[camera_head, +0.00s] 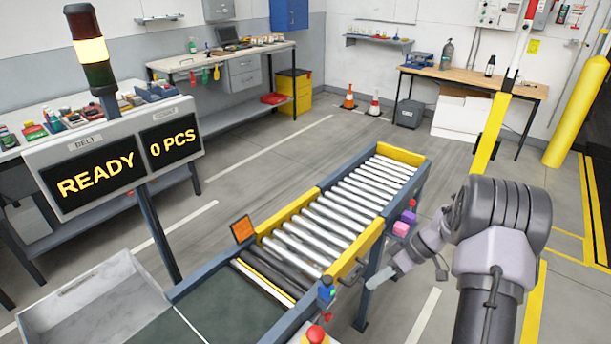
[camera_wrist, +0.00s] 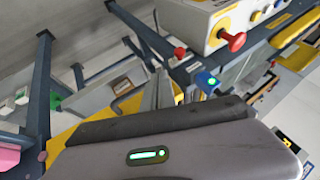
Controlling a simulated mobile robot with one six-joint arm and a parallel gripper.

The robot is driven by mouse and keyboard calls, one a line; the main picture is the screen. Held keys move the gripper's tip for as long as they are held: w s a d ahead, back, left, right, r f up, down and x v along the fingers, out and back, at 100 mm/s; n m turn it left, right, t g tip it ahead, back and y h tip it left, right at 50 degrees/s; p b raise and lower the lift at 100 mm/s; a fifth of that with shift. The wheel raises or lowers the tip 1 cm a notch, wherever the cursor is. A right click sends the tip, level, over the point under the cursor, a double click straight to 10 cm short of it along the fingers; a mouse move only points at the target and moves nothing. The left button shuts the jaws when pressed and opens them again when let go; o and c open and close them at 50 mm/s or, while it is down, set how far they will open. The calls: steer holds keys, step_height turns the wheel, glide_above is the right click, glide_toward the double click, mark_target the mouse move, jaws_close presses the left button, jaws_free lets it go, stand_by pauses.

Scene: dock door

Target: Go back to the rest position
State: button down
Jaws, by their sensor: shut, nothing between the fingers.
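My gripper (camera_head: 374,281) is at the end of my bent arm, in the right half of the head view. It is shut and empty. It points down and left, beside the right side of the roller conveyor (camera_head: 425,170), close to its frame. I cannot tell the exact gap to the frame.
Pink and purple blocks (camera_head: 401,228) lie on a side ledge right of the conveyor. A red stop button (camera_head: 316,334) is at the bottom. A display reading "READY" and "0 PCS" (camera_head: 95,187) stands at left. A yellow post (camera_head: 577,110) is at right. Open floor lies beyond the conveyor.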

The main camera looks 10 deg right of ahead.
steer(key=s+a+r+m+h, duration=0.25)
steer(key=a+r, duration=0.35)
steer(key=r, duration=0.4)
steer(key=s+a+r+m+h, duration=0.1)
steer(key=s+a+r+m, duration=0.15)
steer(key=a+r, duration=0.5)
steer(key=s+a+r+m+t+h, duration=0.1)
steer(key=s+a+r+m+t, duration=0.1)
steer(key=s, duration=0.6)
steer(key=s+a+r+m+t+h, duration=0.1)
steer(key=s+a+r+m, duration=0.3)
steer(key=s, duration=0.5)
steer(key=shift+s+a+r+t, duration=0.25)
steer(key=shift+a+r+t, duration=0.4)
steer(key=shift+r, duration=0.3)
